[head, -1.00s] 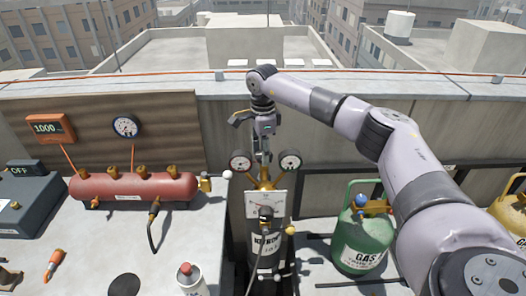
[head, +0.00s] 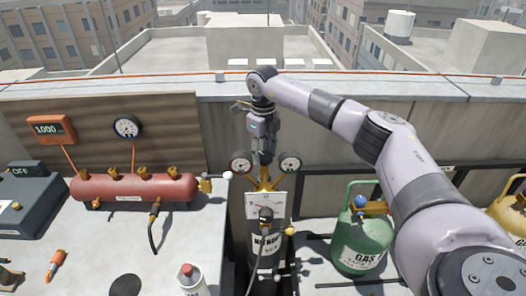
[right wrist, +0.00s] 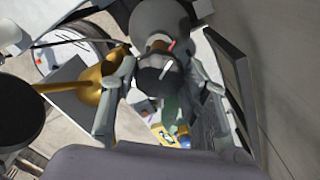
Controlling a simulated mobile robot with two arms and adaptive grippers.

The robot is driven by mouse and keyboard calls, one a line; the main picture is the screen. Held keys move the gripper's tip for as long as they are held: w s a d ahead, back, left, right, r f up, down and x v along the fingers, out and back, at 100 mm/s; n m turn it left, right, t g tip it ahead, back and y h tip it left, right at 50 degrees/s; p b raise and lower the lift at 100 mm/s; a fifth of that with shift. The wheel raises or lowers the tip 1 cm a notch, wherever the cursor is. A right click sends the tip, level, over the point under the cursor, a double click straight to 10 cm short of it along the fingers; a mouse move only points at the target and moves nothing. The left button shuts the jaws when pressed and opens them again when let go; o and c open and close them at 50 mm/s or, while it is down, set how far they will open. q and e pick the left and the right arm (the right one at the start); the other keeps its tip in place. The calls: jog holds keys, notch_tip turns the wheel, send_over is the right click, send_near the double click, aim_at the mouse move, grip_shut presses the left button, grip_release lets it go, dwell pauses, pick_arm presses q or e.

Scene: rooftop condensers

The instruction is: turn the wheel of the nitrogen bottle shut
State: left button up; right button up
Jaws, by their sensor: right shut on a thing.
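The nitrogen bottle (head: 267,244) stands upright beyond the right edge of the table, dark grey with a white label. Two round gauges (head: 290,163) and brass fittings (head: 264,183) sit at its top. My right gripper (head: 265,158) points down onto the bottle's top from above. In the right wrist view its fingers stand on both sides of a dark grey rounded wheel (right wrist: 158,72), which they hold. In the head view the wheel is hidden by the gripper. Brass (right wrist: 98,78) shows beside the left finger. My left gripper is not in view.
On the table, a red manifold (head: 135,188) stands left of the bottle, with a white can (head: 190,281) in front. A green gas bottle (head: 362,240) stands close on the right, under my right arm. A parapet wall (head: 340,130) runs behind.

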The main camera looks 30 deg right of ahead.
aim_at(264, 154)
jog(key=m, duration=0.6)
jog(key=shift+w+d+r+m+p, duration=0.1)
jog(key=shift+d+m+p, duration=0.05)
jog(key=shift+m+p, duration=0.25)
dwell(0.3)
jog(key=o, duration=1.1)
jog(key=shift+o, duration=0.2)
jog(key=shift+r, duration=0.1)
notch_tip(264, 154, up, 12)
jog(key=shift+f, duration=0.2)
